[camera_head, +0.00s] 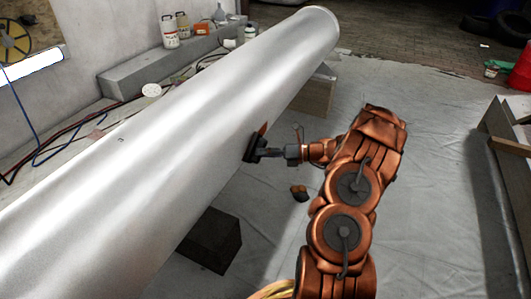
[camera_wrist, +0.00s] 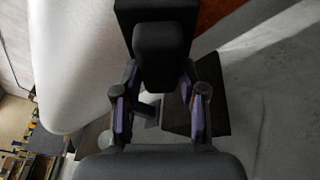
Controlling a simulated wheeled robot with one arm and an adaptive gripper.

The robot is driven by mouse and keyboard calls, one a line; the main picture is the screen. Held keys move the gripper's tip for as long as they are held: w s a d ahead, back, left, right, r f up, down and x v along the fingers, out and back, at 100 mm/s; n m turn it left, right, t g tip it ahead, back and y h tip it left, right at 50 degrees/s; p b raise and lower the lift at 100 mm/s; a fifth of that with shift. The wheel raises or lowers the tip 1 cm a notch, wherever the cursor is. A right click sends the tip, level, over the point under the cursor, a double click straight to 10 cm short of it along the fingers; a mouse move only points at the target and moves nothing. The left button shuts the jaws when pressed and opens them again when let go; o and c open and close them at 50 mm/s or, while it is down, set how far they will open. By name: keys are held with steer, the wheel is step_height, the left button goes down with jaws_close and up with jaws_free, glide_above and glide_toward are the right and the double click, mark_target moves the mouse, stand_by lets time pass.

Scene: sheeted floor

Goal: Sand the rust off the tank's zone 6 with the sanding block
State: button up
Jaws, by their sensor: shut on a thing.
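The tank (camera_head: 150,140) is a long silver cylinder lying diagonally across the head view; its pale side (camera_wrist: 75,60) fills the left of the wrist view. A small reddish-brown rust patch (camera_head: 263,129) shows on its lower right side, just above the block; brown rust (camera_wrist: 215,12) also shows beside the block in the wrist view. The dark sanding block (camera_head: 250,148) is at the tank's side, apparently against it; exact contact is hidden. My gripper (camera_head: 272,153) is shut on the block's handle (camera_wrist: 163,55), with a finger on each side (camera_wrist: 161,85).
Dark and wooden supports (camera_head: 212,242) (camera_head: 315,95) stand under the tank. Bottles (camera_head: 170,32) stand on a ledge behind the tank. A wooden frame (camera_head: 508,130) is at the right. The floor between is clear.

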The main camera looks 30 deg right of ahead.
steer(key=shift+r, duration=0.1)
steer(key=shift+w+d+p, duration=0.45)
steer(key=shift+d+p, duration=0.35)
steer(key=shift+p, duration=0.35)
steer(key=shift+w+d+p, duration=0.4)
steer(key=shift+d+p, duration=0.35)
steer(key=shift+p, duration=0.35)
steer(key=shift+w+d+f+p, duration=0.15)
steer(key=shift+w+d, duration=0.7)
steer(key=shift+d, duration=0.5)
steer(key=shift+w+d+p, duration=0.15)
steer(key=shift+w+d, duration=0.65)
steer(key=shift+d, duration=0.5)
steer(key=shift+w+d+f+p, duration=0.15)
steer(key=shift+w+d, duration=0.7)
steer(key=shift+d, duration=0.5)
steer(key=shift+w+d+r, duration=0.2)
steer(key=shift+w+d, duration=0.05)
steer(key=shift+d, duration=0.1)
